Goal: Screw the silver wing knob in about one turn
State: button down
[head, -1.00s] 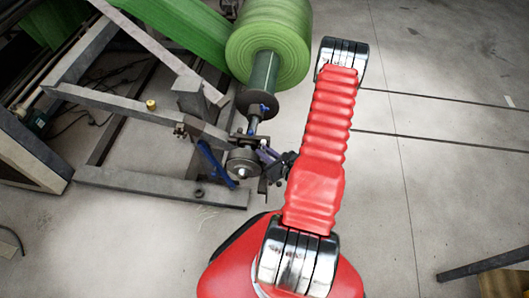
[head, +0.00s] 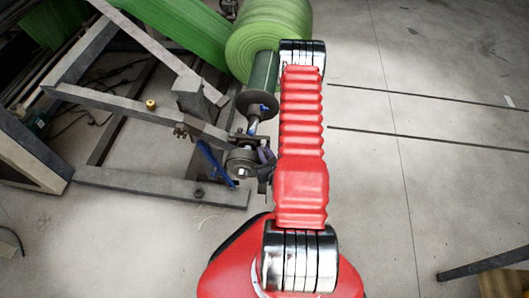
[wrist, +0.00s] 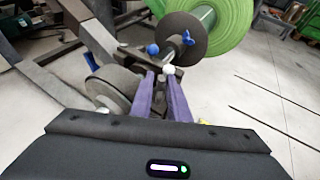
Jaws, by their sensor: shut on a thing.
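The silver wing knob (wrist: 168,69) shows as a small pale piece between the fingertips in the wrist view, in front of the dark metal bracket. My gripper (wrist: 163,76) has two purple fingers and is shut on it. Its wing shape is mostly hidden by the fingers. In the head view my gripper (head: 265,156) shows only as a bit of purple beside the shaft holder, and my red arm covers the rest. The knob cannot be made out in that view.
A green roll (head: 268,40) on a shaft with a dark collar stands just beyond. A round grey disc (wrist: 112,90) and a blue lever (wrist: 91,61) sit close left of the fingers. A steel frame (head: 160,187) lies left.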

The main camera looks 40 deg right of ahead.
jog(key=c, duration=1.9)
grip_release()
jog(key=shift+d+n+t+y, duration=0.1)
jog(key=shift+n+t+y, duration=0.5)
jog(key=shift+n+y, duration=1.2)
jog(key=shift+n+y, duration=1.1)
jog(key=shift+y, duration=0.5)
